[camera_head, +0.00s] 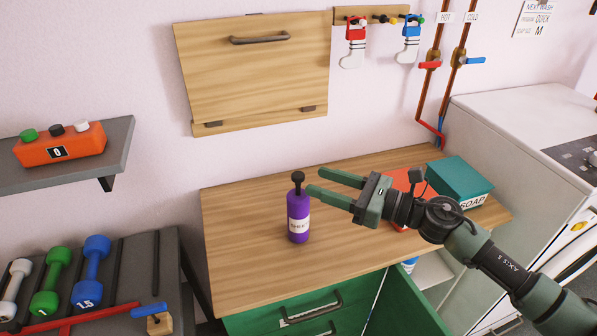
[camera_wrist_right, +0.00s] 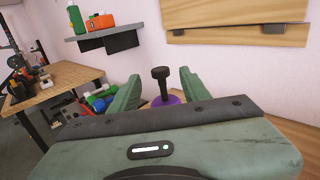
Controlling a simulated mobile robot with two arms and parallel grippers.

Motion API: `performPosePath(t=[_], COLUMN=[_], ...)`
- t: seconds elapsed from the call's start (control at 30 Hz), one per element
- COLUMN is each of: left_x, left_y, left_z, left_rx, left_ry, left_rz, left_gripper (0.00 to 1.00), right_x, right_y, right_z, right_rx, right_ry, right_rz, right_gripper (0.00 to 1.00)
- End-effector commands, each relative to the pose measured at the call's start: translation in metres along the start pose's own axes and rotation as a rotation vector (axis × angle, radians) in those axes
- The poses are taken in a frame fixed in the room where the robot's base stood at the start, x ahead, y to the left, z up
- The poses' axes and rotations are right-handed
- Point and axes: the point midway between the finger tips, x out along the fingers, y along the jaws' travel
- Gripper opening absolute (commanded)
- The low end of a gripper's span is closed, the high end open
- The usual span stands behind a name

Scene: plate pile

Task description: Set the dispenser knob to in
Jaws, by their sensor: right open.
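A purple dispenser bottle (camera_head: 298,222) with a white label stands upright on the wooden counter. Its black knob (camera_head: 298,177) sits raised on a thin stem. My right gripper (camera_head: 314,181) is open and points left toward the knob, with its fingertips close to the stem. In the right wrist view, the knob (camera_wrist_right: 161,73) shows between the two open fingers (camera_wrist_right: 160,88), with the purple bottle top (camera_wrist_right: 168,101) below. I cannot tell whether a finger touches it. Most of the bottle is hidden there. My left gripper is not in view.
The counter (camera_head: 250,263) is clear left of the bottle. A teal soap box (camera_head: 461,180) and an orange box (camera_head: 400,181) stand behind my right arm. A green cabinet door (camera_head: 405,305) hangs open below. A wall shelf (camera_head: 112,150) and dumbbells (camera_head: 92,258) are at left.

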Motion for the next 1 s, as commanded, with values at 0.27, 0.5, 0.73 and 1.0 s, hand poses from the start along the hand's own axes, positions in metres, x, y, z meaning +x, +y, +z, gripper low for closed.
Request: performPosePath(t=[0.27, 0.5, 0.73, 1.0], left_x=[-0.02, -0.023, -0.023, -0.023], left_y=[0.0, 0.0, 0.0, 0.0], left_z=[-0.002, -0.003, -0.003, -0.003], left_rx=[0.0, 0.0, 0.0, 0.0], left_ry=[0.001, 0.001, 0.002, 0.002], left_rz=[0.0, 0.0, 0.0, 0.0], left_gripper=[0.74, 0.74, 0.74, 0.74], right_x=[0.046, 0.062, 0.063, 0.062], right_y=[0.0, 0.0, 0.0, 0.0], right_z=[0.004, 0.002, 0.001, 0.002], right_rx=[0.004, 0.004, 0.005, 0.005], right_ry=[-0.003, -0.003, -0.003, -0.003], right_rz=[0.0, -0.002, -0.002, -0.002], right_gripper=[0.47, 0.47, 0.47, 0.0])
